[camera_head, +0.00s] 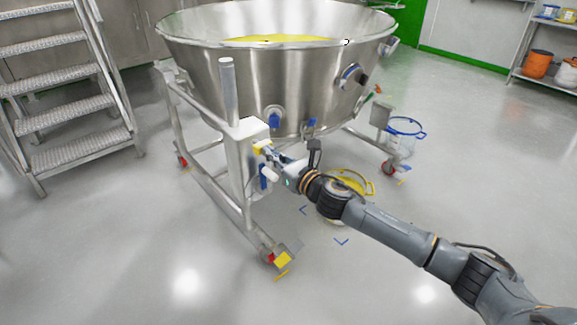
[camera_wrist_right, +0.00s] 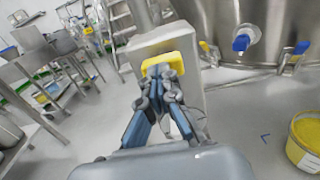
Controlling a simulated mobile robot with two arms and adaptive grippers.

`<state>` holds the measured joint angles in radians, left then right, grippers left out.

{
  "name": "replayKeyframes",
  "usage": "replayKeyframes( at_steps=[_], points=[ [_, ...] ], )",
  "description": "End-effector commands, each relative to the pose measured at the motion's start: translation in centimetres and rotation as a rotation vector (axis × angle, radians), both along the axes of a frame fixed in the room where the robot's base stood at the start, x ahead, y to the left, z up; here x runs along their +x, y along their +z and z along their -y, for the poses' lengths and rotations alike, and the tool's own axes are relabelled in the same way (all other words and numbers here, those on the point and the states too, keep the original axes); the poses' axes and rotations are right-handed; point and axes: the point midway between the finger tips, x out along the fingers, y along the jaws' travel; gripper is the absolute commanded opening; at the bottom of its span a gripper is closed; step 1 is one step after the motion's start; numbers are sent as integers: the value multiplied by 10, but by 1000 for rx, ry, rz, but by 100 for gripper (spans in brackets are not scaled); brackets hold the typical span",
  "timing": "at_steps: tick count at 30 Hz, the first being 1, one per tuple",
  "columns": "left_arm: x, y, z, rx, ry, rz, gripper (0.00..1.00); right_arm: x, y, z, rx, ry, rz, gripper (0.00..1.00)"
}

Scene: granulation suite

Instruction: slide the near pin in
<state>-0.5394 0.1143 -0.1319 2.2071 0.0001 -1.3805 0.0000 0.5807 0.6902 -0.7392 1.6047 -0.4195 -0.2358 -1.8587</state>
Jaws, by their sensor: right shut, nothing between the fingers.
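The near pin shows as a yellow end piece (camera_head: 261,146) on the pale box-shaped housing (camera_head: 246,142) of the near leg of the bowl's frame. In the right wrist view the yellow pin end (camera_wrist_right: 178,60) lies straight beyond my fingertips, against the housing (camera_wrist_right: 168,42). My right gripper (camera_head: 274,154) is shut and empty, with its tips at the yellow piece. In the right wrist view the closed fingertips (camera_wrist_right: 161,73) overlap its lower part; I cannot tell whether they press on it. The pin's shaft is hidden. My left gripper is out of view.
The big steel bowl (camera_head: 300,75) stands on a wheeled frame just behind. A yellow-rimmed bucket (camera_head: 352,182) is on the floor beyond my arm. Metal steps (camera_head: 65,90) stand left. The front floor is clear.

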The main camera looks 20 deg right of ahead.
Motion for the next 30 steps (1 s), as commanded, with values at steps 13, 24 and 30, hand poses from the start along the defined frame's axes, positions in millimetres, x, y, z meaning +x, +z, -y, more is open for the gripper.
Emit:
replayKeyframes(
  at_steps=[13, 24, 30],
  points=[
    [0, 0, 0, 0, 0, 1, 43, -82, -3, 29, -4, 1, -4, 0],
    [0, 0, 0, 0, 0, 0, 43, -112, -1, 40, -3, 1, -1, 0],
    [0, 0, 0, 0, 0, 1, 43, -114, -4, 40, 32, -9, -17, 0]
  ],
)
